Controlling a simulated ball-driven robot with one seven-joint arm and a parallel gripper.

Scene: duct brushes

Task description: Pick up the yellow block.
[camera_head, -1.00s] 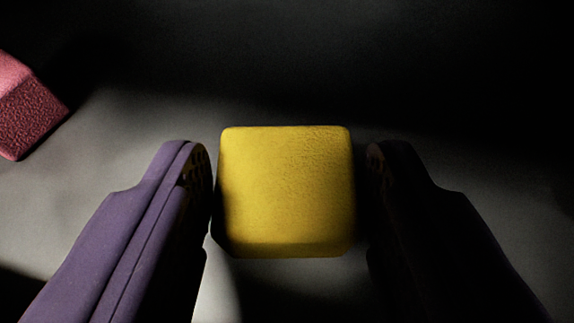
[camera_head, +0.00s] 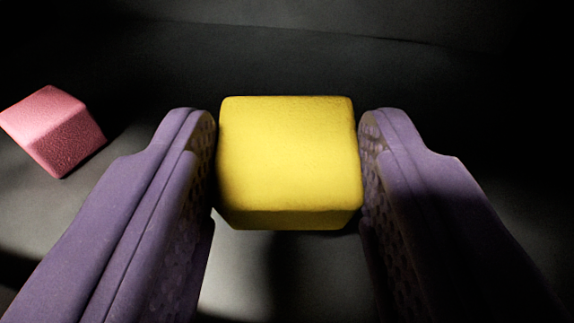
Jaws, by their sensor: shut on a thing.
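The yellow block (camera_head: 288,155) is in the middle of the head camera view, between the two purple fingers of my gripper (camera_head: 288,170). My gripper is shut on the block, with one finger at its left side and one at its right. The block's top and front faces show. It looks level between the fingers. Its underside is hidden, and I cannot tell how far it is from the surface below.
A pink block (camera_head: 55,130) rests, turned at an angle, on the grey surface (camera_head: 240,270) at the left. An edge line runs across the dark background at the top. The right side is in deep shadow. No object shows directly behind the yellow block.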

